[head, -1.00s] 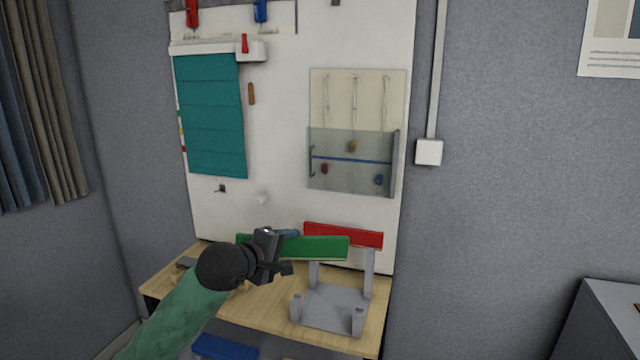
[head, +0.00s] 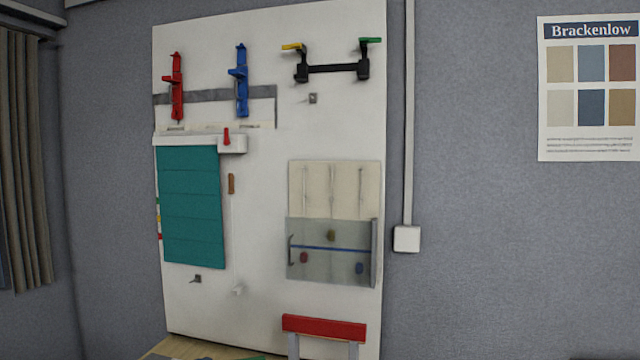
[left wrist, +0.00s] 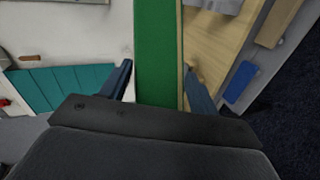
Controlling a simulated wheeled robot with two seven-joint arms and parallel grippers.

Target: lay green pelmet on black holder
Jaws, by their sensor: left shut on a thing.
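The black holder (head: 332,68) is mounted high on the white board in the head view. It is a horizontal bar between two brackets, with a yellow tip at its left and a green tip at its right. The green pelmet (left wrist: 158,30) is a long flat strip running up the left wrist view. My left gripper (left wrist: 157,72) is shut on it, one finger at each side. In the head view only a sliver of green shows at the bottom edge; the gripper is out of that picture. My right gripper is in neither view.
A red pelmet (head: 324,327) rests on a grey stand low in the head view. Red (head: 177,88) and blue (head: 240,82) brackets are on the board left of the black holder. A teal blind (head: 190,207) and a panel with cords (head: 333,190) hang below.

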